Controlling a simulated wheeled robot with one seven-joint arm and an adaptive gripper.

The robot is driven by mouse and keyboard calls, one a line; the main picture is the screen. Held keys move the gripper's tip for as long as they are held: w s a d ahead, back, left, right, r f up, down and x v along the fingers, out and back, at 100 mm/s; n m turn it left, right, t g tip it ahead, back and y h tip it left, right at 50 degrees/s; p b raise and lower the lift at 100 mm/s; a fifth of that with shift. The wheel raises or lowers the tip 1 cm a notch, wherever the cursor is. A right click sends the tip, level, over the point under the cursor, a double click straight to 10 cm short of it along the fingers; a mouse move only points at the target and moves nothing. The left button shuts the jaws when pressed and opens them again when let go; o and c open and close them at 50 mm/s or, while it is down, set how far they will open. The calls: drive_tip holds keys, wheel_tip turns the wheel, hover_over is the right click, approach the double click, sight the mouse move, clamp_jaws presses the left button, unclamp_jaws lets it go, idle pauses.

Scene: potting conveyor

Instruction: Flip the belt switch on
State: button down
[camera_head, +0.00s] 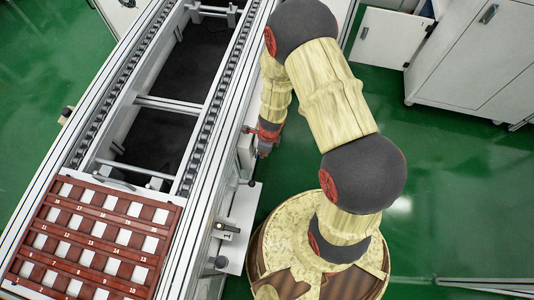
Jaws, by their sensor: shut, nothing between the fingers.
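A small white box with a dark toggle and small markings (227,231) sits on the right side of the conveyor (203,180), and it looks like the belt switch. Which way its toggle points is too small to tell. My gripper (263,152) is small and partly hidden at the end of my arm, beside the conveyor's right rail. It is shut and empty. It is farther up the picture than the white box and apart from it. Whether it touches the white fitting (246,150) beside it cannot be told.
A red-brown tray with numbered rows and white squares (95,238) lies on the conveyor at lower left. Dark knobs (220,262) stick out of the right rail. White cabinets (470,60) stand at upper right.

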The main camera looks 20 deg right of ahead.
drive_tip(key=shift+a, duration=0.1)
drive_tip(key=shift+w+a+f, duration=0.15)
drive_tip(key=shift+f, duration=0.1)
idle(0.3)
drive_tip(key=shift+p, duration=0.3)
drive_tip(key=shift+r+p, duration=0.75)
drive_tip(key=shift+r, duration=0.05)
